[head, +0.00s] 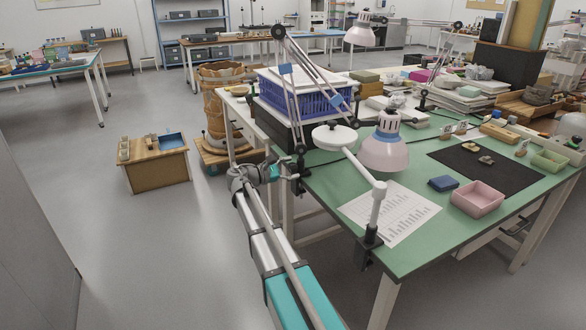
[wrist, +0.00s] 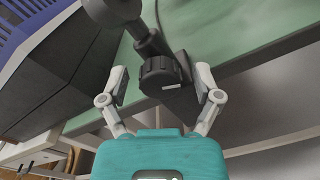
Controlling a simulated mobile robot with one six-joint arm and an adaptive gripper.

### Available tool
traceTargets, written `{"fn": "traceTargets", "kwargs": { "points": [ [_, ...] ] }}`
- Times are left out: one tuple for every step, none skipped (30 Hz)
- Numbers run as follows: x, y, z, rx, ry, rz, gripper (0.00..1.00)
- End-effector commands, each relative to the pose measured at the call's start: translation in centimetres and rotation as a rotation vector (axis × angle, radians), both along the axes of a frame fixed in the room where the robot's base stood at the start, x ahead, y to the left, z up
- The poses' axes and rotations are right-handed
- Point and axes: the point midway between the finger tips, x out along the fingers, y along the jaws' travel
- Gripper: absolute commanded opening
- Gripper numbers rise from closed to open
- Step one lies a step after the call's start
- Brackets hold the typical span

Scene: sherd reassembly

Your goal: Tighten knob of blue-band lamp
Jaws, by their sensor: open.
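In the wrist view, a black ribbed knob (wrist: 158,72) sits on the clamp. My gripper (wrist: 161,78) is open, with one finger on each side of the knob and visible gaps between. In the head view my gripper (head: 286,170) is beside the clamp; the knob is not distinguishable there.
A dark box under a blue crate (head: 300,98) stands behind the clamp, and shows close on the left in the wrist view (wrist: 55,75). A white-headed lamp (head: 376,205) is clamped at the table's near corner. A paper sheet (head: 402,214) lies on the green tabletop (head: 330,183).

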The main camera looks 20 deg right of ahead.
Motion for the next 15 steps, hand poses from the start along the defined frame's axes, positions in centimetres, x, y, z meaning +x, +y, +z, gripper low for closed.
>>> {"fn": "traceTargets", "kwargs": {
  "points": [
    [0.0, 0.0, 0.0, 0.000, 0.000, 0.000, 0.82],
    [0.0, 0.0, 0.0, 0.000, 0.000, 0.000, 0.82],
    [0.0, 0.0, 0.0, 0.000, 0.000, 0.000, 0.82],
    [0.0, 0.0, 0.0, 0.000, 0.000, 0.000, 0.82],
    [0.0, 0.0, 0.0, 0.000, 0.000, 0.000, 0.82],
    [0.0, 0.1, 0.0, 0.000, 0.000, 0.000, 0.82],
    [0.0, 0.2, 0.0, 0.000, 0.000, 0.000, 0.82],
    [0.0, 0.3, 0.0, 0.000, 0.000, 0.001, 0.82],
    [0.0, 0.6, 0.0, 0.000, 0.000, 0.001, 0.82],
    [0.0, 0.8, 0.0, 0.000, 0.000, 0.001, 0.82],
    [0.0, 1.0, 0.0, 0.000, 0.000, 0.001, 0.82],
    [0.0, 1.4, 0.0, -0.001, 0.000, 0.002, 0.82],
    [0.0, 1.7, 0.0, -0.001, 0.000, 0.002, 0.82],
    [0.0, 2.1, 0.0, -0.001, 0.000, 0.002, 0.82],
    [0.0, 2.5, 0.0, -0.001, 0.000, 0.002, 0.82]
  ]
}}
